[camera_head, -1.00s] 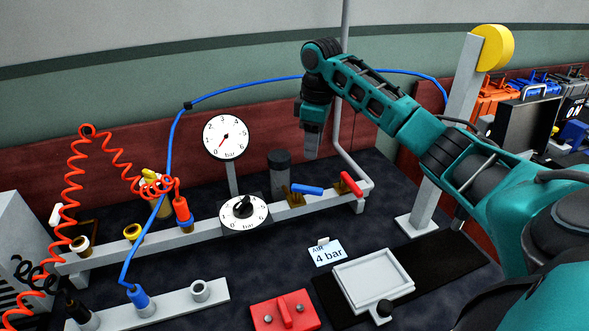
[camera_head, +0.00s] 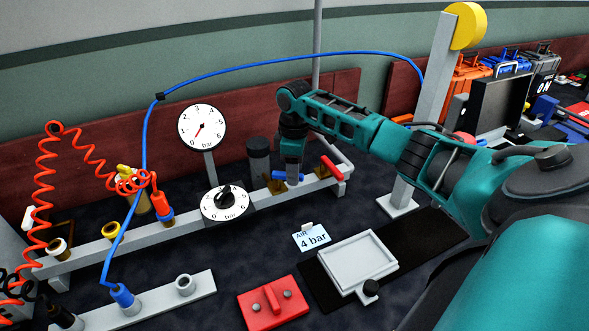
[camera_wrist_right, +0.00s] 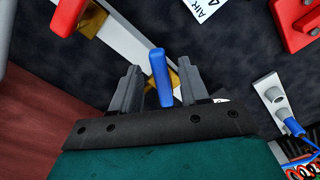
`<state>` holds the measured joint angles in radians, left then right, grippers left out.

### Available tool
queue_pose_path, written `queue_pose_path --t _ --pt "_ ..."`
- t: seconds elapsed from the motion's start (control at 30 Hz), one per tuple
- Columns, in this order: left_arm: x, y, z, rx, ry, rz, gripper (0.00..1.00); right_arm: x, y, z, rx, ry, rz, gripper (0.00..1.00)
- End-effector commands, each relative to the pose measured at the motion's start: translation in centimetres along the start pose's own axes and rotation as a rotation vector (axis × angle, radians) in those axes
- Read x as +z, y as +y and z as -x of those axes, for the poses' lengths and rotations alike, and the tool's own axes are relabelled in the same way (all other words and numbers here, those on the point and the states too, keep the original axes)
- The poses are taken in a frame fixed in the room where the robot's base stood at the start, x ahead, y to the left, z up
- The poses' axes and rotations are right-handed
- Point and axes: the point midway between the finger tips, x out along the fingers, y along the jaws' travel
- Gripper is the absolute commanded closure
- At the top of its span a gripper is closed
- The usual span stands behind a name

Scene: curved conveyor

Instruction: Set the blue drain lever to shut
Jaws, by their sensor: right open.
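The blue drain lever (camera_head: 279,175) sits on the grey pipe rail, over a brass valve body (camera_head: 274,186). My right gripper (camera_head: 292,178) is above the rail at the lever and partly hides it in the head view. In the right wrist view, the blue lever (camera_wrist_right: 160,77) lies between the two open fingers of my right gripper (camera_wrist_right: 160,88), with a gap on each side. The brass valve (camera_wrist_right: 178,80) shows behind it. My left gripper is not in view.
A red lever (camera_head: 332,168) is close by on the right end of the grey rail (camera_head: 120,240). A dial knob (camera_head: 225,202), a gauge (camera_head: 202,127) and a dark cylinder (camera_head: 258,160) stand to the left. A "4 bar" card (camera_head: 312,238) and white tray (camera_head: 350,262) lie in front.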

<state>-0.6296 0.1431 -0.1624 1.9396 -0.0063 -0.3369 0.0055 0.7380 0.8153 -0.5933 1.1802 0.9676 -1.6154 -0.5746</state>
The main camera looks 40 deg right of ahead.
Motion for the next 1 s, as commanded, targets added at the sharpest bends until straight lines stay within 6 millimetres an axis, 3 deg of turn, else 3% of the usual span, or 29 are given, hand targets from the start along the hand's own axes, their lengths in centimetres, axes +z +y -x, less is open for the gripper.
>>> queue_pose_path --t 0.33,0.8,1.0 --pt "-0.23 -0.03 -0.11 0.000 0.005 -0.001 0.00 -0.01 -0.01 -0.38 0.000 0.000 0.000 0.56" --pt "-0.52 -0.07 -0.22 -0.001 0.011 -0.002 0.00 -0.02 -0.01 -0.34 0.000 0.000 0.000 1.00" --pt "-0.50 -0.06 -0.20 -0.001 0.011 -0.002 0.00 -0.02 -0.01 -0.33 0.000 0.000 0.000 1.00"
